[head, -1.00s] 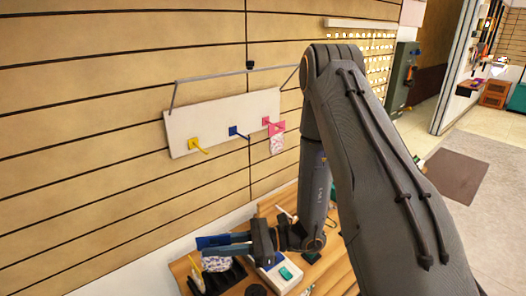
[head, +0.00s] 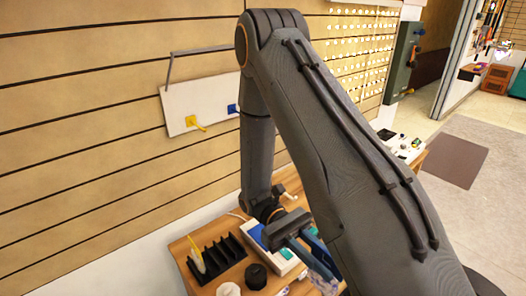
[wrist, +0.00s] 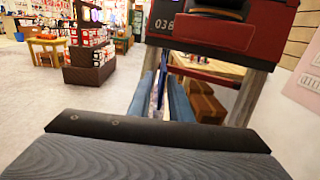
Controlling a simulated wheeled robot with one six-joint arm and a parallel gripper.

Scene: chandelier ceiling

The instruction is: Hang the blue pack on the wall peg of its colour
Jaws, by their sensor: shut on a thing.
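The white board (head: 180,110) on the slatted wall bears a yellow peg (head: 197,122) and a blue peg (head: 233,108). My arm hides the board's right part and the pink peg. My gripper (head: 331,270) is low over the table, right of the board, its fingers pointing to the lower right. It is shut on the blue pack, whose patterned bag (head: 322,284) hangs below the fingers, partly hidden by my arm. In the wrist view the pack shows as a thin blue edge (wrist: 162,86) between the fingers. The blue peg is bare as far as it shows.
A black slotted rack (head: 222,262) holding a yellow item stands on the wooden table (head: 181,247). A dark round object (head: 256,276) and a white device (head: 284,262) are beside it. In the wrist view a red machine (wrist: 225,28) stands beyond the fingers.

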